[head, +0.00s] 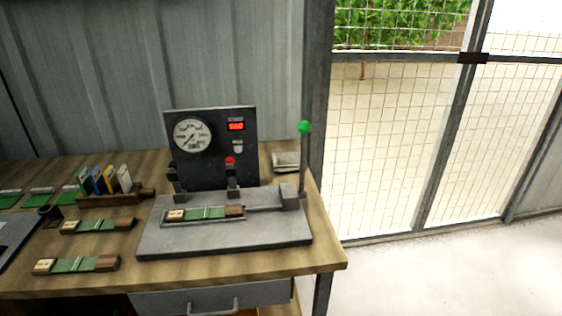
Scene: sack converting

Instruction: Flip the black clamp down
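On the grey fixture base (225,240) stand two dark upright clamp-like parts. The left one, a black clamp (177,184), rises at the left end of the fixture, in front of the gauge panel. The second one (232,180) stands near the middle, with a red tip or button (230,161) at its top; I cannot tell which. A green and brown strip piece (206,214) lies in the slot in front of the clamps. Neither gripper is in view.
A dark panel (210,125) holds a round gauge (192,135) and a red display (236,126). A lever with a green knob (304,127) rises at the fixture's right. More strip pieces (98,226) and a card rack (112,198) lie left on the wooden table (200,274).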

